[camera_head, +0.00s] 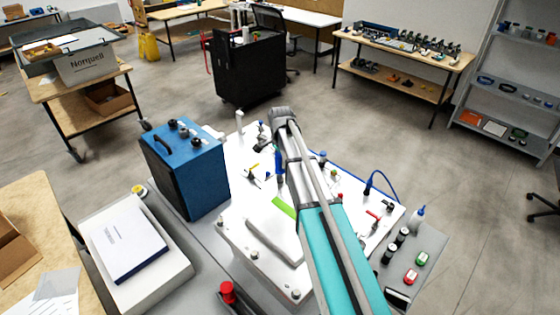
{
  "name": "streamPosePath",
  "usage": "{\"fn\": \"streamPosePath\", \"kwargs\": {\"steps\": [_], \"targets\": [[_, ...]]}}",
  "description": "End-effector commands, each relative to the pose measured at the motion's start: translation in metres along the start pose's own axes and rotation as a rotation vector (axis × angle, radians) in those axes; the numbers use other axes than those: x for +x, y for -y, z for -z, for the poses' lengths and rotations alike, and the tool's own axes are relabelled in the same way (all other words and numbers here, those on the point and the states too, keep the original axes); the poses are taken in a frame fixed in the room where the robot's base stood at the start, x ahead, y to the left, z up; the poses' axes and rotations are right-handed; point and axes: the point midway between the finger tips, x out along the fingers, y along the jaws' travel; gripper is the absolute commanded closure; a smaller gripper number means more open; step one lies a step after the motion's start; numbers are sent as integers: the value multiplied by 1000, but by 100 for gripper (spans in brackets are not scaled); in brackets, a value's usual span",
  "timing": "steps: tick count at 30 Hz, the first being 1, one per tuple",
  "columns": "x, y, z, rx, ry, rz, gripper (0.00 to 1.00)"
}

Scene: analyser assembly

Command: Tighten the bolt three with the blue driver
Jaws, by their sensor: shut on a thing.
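My gripper (268,145) is at the far end of my arm, low over the back part of the white analyser plate (236,214). My arm hides much of it. A slim blue upright shape, which looks like the blue driver (279,164), shows just below the gripper, and the gripper is shut on it. The driver's tip is too small to tell if it touches a bolt. I cannot tell which bolt is number three.
A blue box (185,168) with black knobs stands left of the plate. A white block with a booklet (126,243) lies at the front left. A red-topped part (228,292) is at the front. Black, red and green parts and a bottle (418,218) sit at the right.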

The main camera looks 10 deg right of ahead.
Motion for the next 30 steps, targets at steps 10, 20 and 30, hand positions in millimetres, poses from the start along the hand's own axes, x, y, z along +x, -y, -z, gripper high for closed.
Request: {"fn": "streamPosePath", "kwargs": {"steps": [10, 20, 30], "targets": [[0, 0, 0, 265, 1, 2, 100], [0, 0, 0, 517, 1, 3, 100], [0, 0, 0, 552, 1, 3, 19]]}}
